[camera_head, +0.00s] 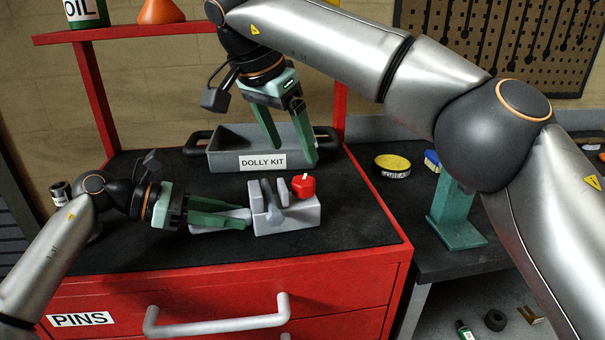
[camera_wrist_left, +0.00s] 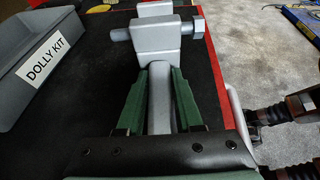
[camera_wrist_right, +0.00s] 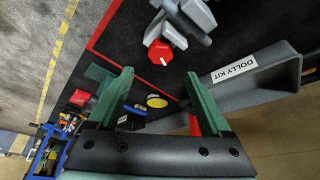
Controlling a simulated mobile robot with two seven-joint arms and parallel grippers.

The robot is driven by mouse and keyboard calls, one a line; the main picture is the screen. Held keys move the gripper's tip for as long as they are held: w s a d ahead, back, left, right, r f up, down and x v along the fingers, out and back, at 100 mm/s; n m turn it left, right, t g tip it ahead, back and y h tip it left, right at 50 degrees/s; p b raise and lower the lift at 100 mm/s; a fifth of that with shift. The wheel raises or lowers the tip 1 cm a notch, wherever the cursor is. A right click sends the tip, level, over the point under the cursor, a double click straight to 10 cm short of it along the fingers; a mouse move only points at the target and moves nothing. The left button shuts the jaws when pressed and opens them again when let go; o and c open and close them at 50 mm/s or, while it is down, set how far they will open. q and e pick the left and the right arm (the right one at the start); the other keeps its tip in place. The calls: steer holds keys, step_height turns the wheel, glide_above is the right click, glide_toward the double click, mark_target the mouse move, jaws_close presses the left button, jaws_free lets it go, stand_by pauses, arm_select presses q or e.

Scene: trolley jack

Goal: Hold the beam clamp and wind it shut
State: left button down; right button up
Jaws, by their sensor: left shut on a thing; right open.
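The grey beam clamp (camera_head: 296,216) lies on the black top of the red cabinet. It has a grey handle to its left and a red knob (camera_head: 303,186) at its upper right. My left gripper (camera_head: 245,219) is shut on the handle; the left wrist view shows both fingers (camera_wrist_left: 160,75) around the handle (camera_wrist_left: 160,97), with the clamp body (camera_wrist_left: 157,45) beyond. My right gripper (camera_head: 290,150) is open and empty, above the tray and behind the clamp. In the right wrist view the red knob (camera_wrist_right: 160,52) is beyond the open fingers (camera_wrist_right: 158,82), apart from them.
A grey tray labelled DOLLY KIT (camera_head: 228,145) stands behind the clamp, under my right gripper. A yellow-lidded tin (camera_head: 393,162) and a green stand (camera_head: 455,225) are on the dark bench at right. The cabinet top right of the clamp is clear.

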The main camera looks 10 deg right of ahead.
mark_target(304, 179)
steer(key=x, duration=0.8)
jaws_close()
stand_by(0.5)
